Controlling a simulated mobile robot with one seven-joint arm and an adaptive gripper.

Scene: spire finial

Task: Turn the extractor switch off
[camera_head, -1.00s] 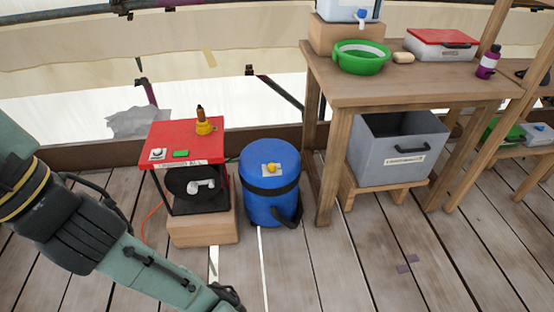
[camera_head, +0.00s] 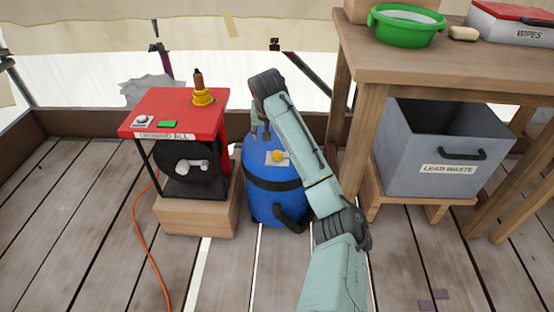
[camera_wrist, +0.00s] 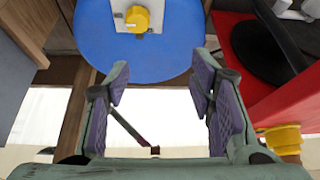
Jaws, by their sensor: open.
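The extractor appears to be the blue drum (camera_head: 272,190) with a black band, standing on the deck. On its lid is a yellow knob (camera_head: 278,156) on a pale plate. My gripper (camera_head: 261,136) is over the lid's back-left part, a little left of and behind the knob. In the wrist view my gripper (camera_wrist: 160,72) is open and empty. The blue lid (camera_wrist: 100,40) and the yellow knob (camera_wrist: 137,19) lie beyond the fingertips, with the knob near the top edge. The knob is clear of the fingers.
An orange cord (camera_head: 138,235) crosses the deck. At right are a wooden table (camera_head: 430,75) and a grey lead-waste bin (camera_head: 430,165). The front-left deck is clear.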

